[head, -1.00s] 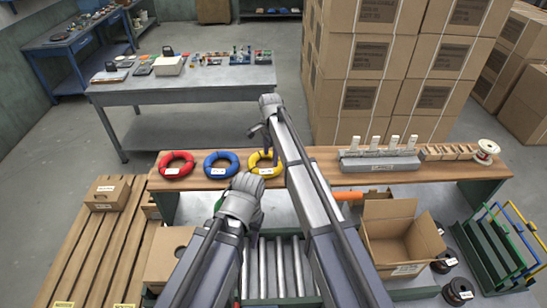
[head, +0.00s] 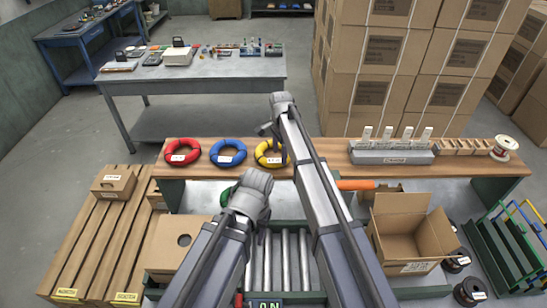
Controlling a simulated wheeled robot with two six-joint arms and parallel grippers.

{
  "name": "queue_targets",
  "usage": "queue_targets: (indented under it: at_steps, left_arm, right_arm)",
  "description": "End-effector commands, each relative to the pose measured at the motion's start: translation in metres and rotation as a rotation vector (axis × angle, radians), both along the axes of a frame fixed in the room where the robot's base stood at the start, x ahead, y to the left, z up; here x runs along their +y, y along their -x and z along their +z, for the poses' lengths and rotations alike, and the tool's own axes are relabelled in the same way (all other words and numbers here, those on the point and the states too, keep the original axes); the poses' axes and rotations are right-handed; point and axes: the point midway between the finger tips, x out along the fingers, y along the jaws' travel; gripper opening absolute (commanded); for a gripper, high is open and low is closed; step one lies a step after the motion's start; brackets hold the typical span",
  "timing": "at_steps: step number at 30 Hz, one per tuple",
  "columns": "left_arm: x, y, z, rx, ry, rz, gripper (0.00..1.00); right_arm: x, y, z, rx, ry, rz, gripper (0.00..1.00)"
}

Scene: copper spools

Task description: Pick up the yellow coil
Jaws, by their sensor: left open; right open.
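The yellow coil (head: 260,153) lies flat on the wooden bench, right of the blue coil (head: 228,153) and the red coil (head: 182,151). Each bears a white label. My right gripper (head: 268,131) is open, above and at the far edge of the yellow coil in the picture; its arm covers the coil's right side. I cannot tell whether it touches the coil. My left gripper (head: 229,196) is open in front of the bench, below the blue coil in the picture, with its fingers mostly hidden by its wrist.
A grey rack with white pegs (head: 390,152) and a copper spool (head: 504,148) stand on the bench (head: 330,158) to the right. An open cardboard box (head: 400,250) is at the lower right. A roller conveyor (head: 285,262) lies below. Stacked cartons (head: 375,90) rise behind the bench.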

Motion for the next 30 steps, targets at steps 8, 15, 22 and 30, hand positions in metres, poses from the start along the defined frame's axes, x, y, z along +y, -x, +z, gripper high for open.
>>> queue_targets:
  at_steps: [8,15,22,30]
  left_arm:
    - [0.000,0.000,-0.034,-0.002,0.001,0.003,0.50]
    - [0.000,0.000,-0.032,-0.002,0.001,0.004,0.50]
    - [0.000,0.000,-0.032,-0.001,0.000,0.003,0.50]
    - [0.000,0.000,-0.032,-0.001,0.000,0.004,0.50]
  right_arm:
    - [0.000,0.002,-0.034,0.000,0.000,0.000,0.77]
    - [0.000,0.002,-0.032,0.000,0.000,0.000,0.77]
    - [0.000,0.001,-0.032,0.000,0.000,0.000,0.52]
    - [0.000,0.002,-0.032,0.000,0.000,0.000,0.22]
